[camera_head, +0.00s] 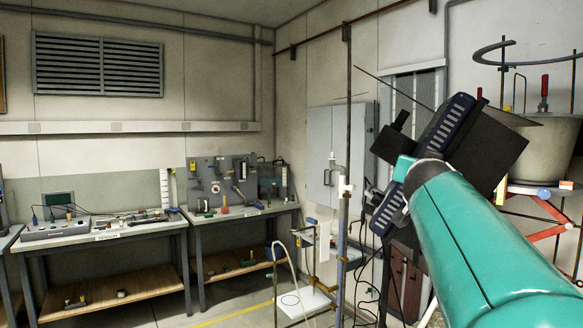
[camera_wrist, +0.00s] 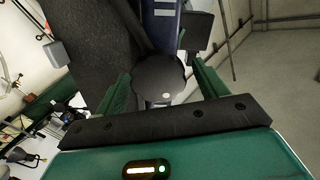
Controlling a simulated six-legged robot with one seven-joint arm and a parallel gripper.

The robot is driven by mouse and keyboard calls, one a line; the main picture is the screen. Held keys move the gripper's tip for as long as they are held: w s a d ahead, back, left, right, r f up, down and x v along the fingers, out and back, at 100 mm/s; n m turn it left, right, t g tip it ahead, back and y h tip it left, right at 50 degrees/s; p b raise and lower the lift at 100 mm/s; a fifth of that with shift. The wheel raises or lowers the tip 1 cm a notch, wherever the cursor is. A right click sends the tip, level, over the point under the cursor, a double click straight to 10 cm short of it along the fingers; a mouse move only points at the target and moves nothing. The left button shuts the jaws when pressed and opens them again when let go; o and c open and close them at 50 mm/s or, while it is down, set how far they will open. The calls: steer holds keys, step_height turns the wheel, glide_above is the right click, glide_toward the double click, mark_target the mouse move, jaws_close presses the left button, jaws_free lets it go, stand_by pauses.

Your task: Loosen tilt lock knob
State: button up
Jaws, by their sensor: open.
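My gripper (camera_wrist: 157,68) is open, with one green finger to the left of the knob and one to the right. The fingers straddle the knob in the picture; whether either touches it I cannot tell. Behind the knob are a broad dark rough surface (camera_wrist: 90,50) and a blue panel (camera_wrist: 160,25). In the head view my teal arm reaches up from the lower right, and the knob and my fingertips cannot be made out there.
In the head view, a pale tank (camera_head: 547,150) on a red-braced stand is at the right. A tall thin pole (camera_head: 348,100) rises left of my arm. Two workbenches (camera_head: 105,238) with instruments stand along the back left wall. Some floor is clear before them.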

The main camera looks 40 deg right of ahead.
steer(key=shift+s, duration=0.1)
steer(key=shift+c, duration=1.1)
steer(key=c, duration=0.8)
steer(key=shift+o, duration=0.2)
steer(key=shift+n, duration=0.4)
steer(key=n, duration=0.2)
steer(key=shift+n, duration=0.4)
steer(key=n, duration=0.3)
steer(key=shift+w+a+n, duration=0.1)
steer(key=shift+w+n, duration=0.15)
steer(key=shift+n, duration=0.05)
steer(key=n, duration=0.7)
steer(key=shift+w, duration=0.15)
